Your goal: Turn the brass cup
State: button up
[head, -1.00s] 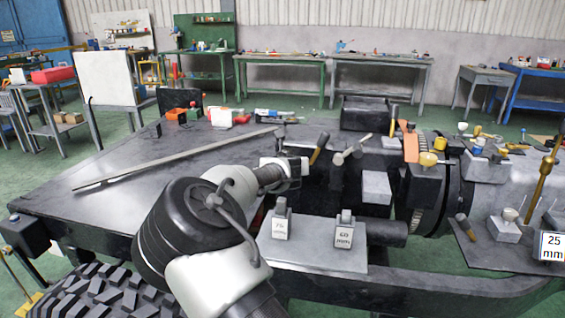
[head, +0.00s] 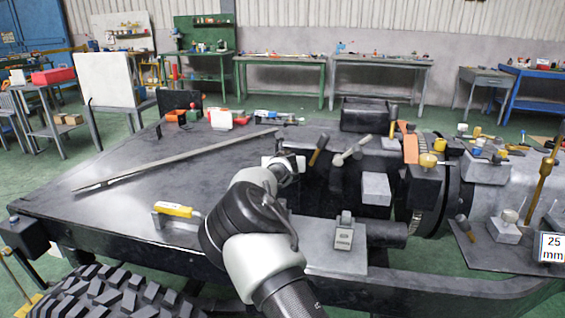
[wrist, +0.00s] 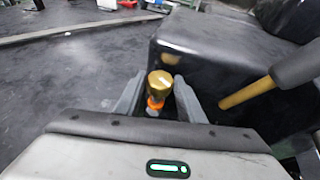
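In the wrist view a small brass cup (wrist: 160,84) with a round, flat-looking top stands above an orange ring (wrist: 155,103). It is between the two fingers of my gripper (wrist: 157,93). The fingers are apart, with dark gaps showing beside the orange ring. I cannot tell whether either finger touches the cup. In the head view my gripper (head: 294,164) is at the left end of the dark machinery, low over the bench's edge. The cup is hidden there behind my gripper and arm.
A black block (wrist: 215,60) stands close to the right of my gripper, with a wooden-handled hammer (wrist: 265,82) beside it.

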jog(key=c, duration=0.6)
jog(key=shift+r, duration=0.1)
jog(key=shift+a+r+h+p, duration=0.1)
jog(key=shift+h+p, duration=0.2)
jog(key=shift+p, duration=0.3)
jog(key=p, duration=0.1)
jog(key=m+h+p, duration=0.1)
jog(key=shift+a+r+p, duration=0.1)
jog(key=shift+r+p, duration=0.15)
jog(key=shift+p, duration=0.15)
jog(key=m+h+p, duration=0.1)
jog(key=p, duration=0.3)
jog(key=shift+r+m+h, duration=0.15)
jog(key=shift+m+h, duration=0.15)
jog(key=shift+m, duration=0.1)
jog(key=shift+a+f+m+g+h+p, duration=0.2)
jog(key=shift+f+m+g+h+p, duration=0.25)
jog(key=shift+m+h+p, duration=0.55)
jog(key=shift+w+f+m+h+b, duration=0.1)
jog(key=shift+f+m+h+b, duration=0.1)
jog(key=shift+m+h+b, duration=0.3)
jog(key=shift+a+h, duration=0.1)
jog(key=shift+h, duration=0.2)
jog(key=shift+g, duration=0.25)
